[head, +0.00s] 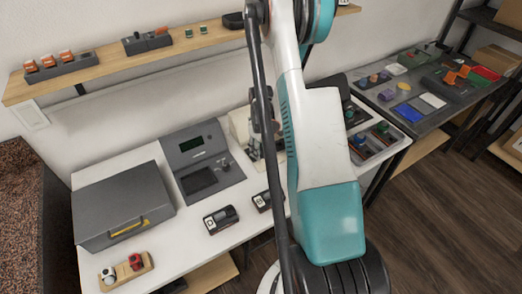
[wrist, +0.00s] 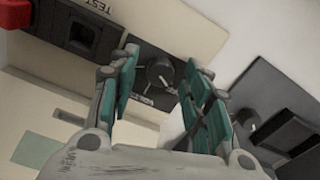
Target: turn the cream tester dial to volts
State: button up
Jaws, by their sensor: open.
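The cream tester (wrist: 215,25) fills the upper part of the wrist view; in the head view the cream tester (head: 238,123) stands on the white bench, partly hidden behind my arm. Its dial (wrist: 159,72) is a round dark knob on a black panel with small white marks. My gripper (wrist: 161,60) is open, with one teal finger on each side of the dial. I cannot tell whether either finger touches it.
A red part (wrist: 14,13) and a black socket marked TEST sit at the wrist view's upper left. A dark grey device (wrist: 272,95) is at right, close to my right finger. In the head view, a grey console (head: 203,160) and grey case (head: 120,205) stand left of the tester.

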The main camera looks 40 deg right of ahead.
grip_shut()
jog(key=shift+f+m, duration=0.1)
jog(key=shift+m, duration=0.2)
jog(key=m+b, duration=0.3)
jog(key=m, duration=0.2)
jog(key=shift+m, duration=0.3)
jog(key=m+b, duration=0.1)
jog(key=m, duration=0.4)
jog(key=shift+m, duration=0.4)
dwell(0.4)
grip_release()
